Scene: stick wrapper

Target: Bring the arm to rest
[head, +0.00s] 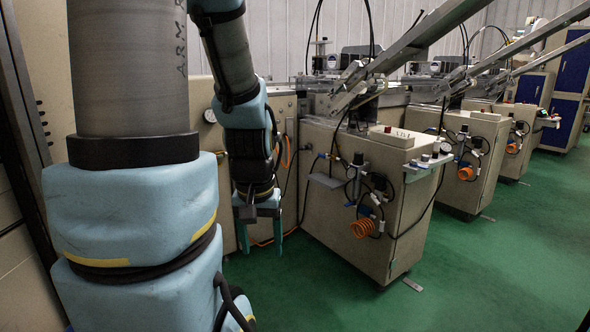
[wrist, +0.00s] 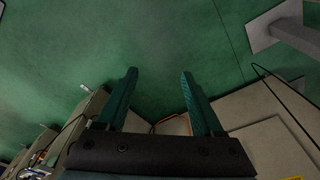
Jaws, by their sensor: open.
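My gripper (head: 261,245) hangs below my blue padded arm in the head view, left of the nearest beige machine, with its fingers pointing down. In the wrist view my gripper (wrist: 160,78) shows two teal fingers held apart with nothing between them. Green floor fills the space past the fingertips. The upper arm is close to the camera and hides part of the left side of the head view.
The nearest beige machine (head: 350,200) stands just right of my gripper, with hoses, gauges and an orange coil on its front. More machines (head: 465,160) line up behind it to the right. The green floor (head: 480,270) at the lower right is clear. Blue cabinets (head: 572,75) stand far right.

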